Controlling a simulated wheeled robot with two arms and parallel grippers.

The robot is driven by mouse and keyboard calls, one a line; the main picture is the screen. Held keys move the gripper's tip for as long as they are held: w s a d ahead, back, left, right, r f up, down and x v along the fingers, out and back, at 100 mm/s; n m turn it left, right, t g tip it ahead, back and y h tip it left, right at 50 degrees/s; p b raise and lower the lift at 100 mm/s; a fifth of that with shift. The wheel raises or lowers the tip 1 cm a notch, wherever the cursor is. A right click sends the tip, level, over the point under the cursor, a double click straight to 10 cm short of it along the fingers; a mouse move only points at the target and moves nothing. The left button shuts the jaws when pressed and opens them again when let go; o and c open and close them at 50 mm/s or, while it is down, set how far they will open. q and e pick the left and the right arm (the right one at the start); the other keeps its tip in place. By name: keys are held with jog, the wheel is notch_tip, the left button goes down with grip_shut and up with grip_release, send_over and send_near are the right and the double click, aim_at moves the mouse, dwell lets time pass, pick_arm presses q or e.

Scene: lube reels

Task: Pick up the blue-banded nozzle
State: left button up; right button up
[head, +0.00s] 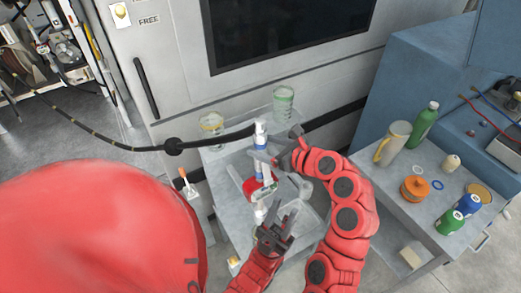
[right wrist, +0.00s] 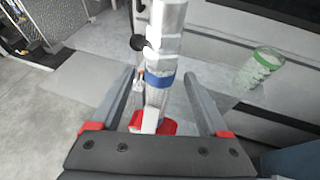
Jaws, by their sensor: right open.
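The blue-banded nozzle (head: 260,141) stands upright on the grey cart in the head view, white with a blue band. In the right wrist view the nozzle (right wrist: 160,78) rises between my right fingers, with a red part at its lower end. My right gripper (head: 272,153) is open around the nozzle, one finger on each side; the wrist view shows gaps on both sides. My left gripper (head: 279,219) is lower, near the front of the cart, with its fingers apart. A white piece (head: 260,214) is close beside it; contact is unclear.
A black hose (head: 110,147) crosses from the left to the nozzle's top. A green glass (head: 283,104) and a yellowish glass (head: 212,122) stand at the cart's back. A right-hand table (head: 405,210) holds a green bottle (head: 423,125), a mug and several small containers.

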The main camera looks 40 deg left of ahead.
jog(key=shift+x, duration=1.15)
grip_shut()
jog(key=shift+r, duration=0.1)
dwell(0.4)
